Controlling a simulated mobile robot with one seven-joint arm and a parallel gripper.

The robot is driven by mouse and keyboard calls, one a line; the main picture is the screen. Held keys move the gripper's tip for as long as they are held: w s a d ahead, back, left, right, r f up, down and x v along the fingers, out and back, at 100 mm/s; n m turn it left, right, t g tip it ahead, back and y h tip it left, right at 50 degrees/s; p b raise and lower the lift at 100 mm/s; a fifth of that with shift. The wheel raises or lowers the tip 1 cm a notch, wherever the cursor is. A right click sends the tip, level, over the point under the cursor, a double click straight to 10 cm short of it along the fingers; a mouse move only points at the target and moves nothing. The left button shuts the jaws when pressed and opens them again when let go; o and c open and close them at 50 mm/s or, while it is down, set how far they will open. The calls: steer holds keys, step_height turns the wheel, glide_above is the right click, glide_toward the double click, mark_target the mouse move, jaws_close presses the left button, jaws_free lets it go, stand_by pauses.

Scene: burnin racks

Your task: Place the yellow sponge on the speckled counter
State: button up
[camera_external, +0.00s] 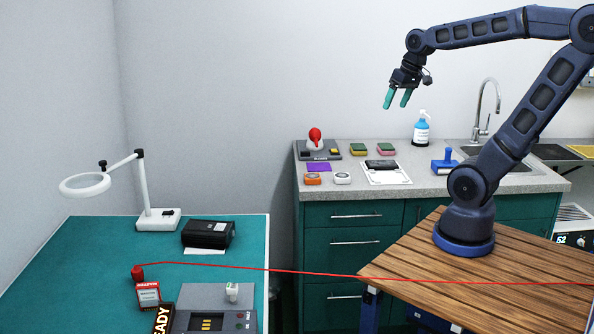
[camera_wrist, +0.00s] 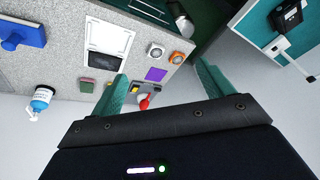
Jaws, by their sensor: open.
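A sponge with a green top and yellow side (camera_external: 358,149) lies on the speckled counter (camera_external: 425,182), near its back edge; in the wrist view it shows partly beside a finger (camera_wrist: 109,85). A similar sponge with a pink side (camera_external: 386,149) lies just right of it, and also shows in the wrist view (camera_wrist: 87,86). My gripper (camera_external: 396,102) is open and empty, fingers pointing down, well above the back of the counter.
A red-topped device (camera_external: 315,139), a purple pad (camera_external: 319,167), orange and white pucks (camera_external: 342,178) and a clipboard-like sheet (camera_external: 388,176) occupy the counter. A spray bottle (camera_external: 421,130), blue brush (camera_external: 446,161) and sink with tap stand right. The front right counter is clear.

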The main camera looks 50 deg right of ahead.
steer(key=s+a+f+n, duration=0.1)
steer(key=s+a+f, duration=0.1)
steer(key=s, duration=0.4)
steer(key=shift+t+h, duration=0.4)
